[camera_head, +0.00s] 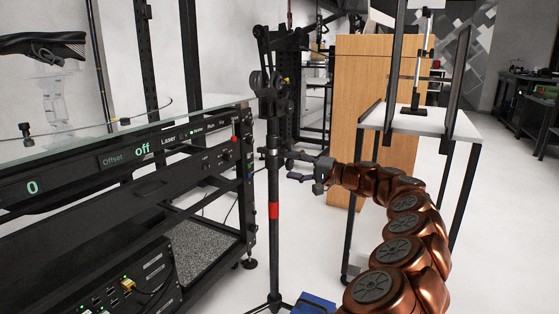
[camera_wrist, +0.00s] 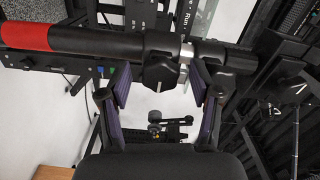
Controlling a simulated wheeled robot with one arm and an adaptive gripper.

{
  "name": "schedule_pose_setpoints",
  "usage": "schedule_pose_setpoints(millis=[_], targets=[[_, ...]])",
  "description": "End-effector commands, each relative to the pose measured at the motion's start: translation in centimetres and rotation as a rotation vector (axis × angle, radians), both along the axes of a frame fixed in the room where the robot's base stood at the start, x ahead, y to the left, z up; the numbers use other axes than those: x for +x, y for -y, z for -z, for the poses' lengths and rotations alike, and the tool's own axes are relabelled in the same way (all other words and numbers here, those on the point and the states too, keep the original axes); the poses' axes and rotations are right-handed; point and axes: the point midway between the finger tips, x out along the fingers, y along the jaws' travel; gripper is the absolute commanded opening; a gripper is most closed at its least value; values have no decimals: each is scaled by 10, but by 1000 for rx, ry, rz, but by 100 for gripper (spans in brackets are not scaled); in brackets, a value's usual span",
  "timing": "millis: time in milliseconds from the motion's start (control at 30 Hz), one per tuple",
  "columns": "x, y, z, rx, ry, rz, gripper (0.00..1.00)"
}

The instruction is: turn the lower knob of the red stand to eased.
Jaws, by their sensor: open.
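The red stand is a black upright pole with a red band (camera_head: 273,210), standing left of my gripper in the head view. In the wrist view the pole runs across the top, with its red band (camera_wrist: 25,35) at the left. A black clamp collar with a dark knob (camera_wrist: 160,72) sits on the pole, between the lines of my two fingers. My gripper (camera_head: 292,168) is open beside the pole; it also shows in the wrist view (camera_wrist: 160,88), with fingers apart on either side of the knob. I cannot tell if they touch it. No setting mark is readable.
A black rack (camera_head: 180,150) with a glass top and an "off" panel stands close on the left. A white table (camera_head: 430,122) is on the right, with a wooden cabinet (camera_head: 375,90) behind. A blue object (camera_head: 315,303) lies low by the stand's base.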

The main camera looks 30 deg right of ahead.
Motion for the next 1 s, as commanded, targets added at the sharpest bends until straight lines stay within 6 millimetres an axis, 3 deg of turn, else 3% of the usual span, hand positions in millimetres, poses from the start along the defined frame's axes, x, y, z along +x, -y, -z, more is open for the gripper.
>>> schedule_pose_setpoints(millis=[167,1000], targets=[[0,-1,-4,82,-52,-2,64],[0,2,-1,878,-557,3,64]])
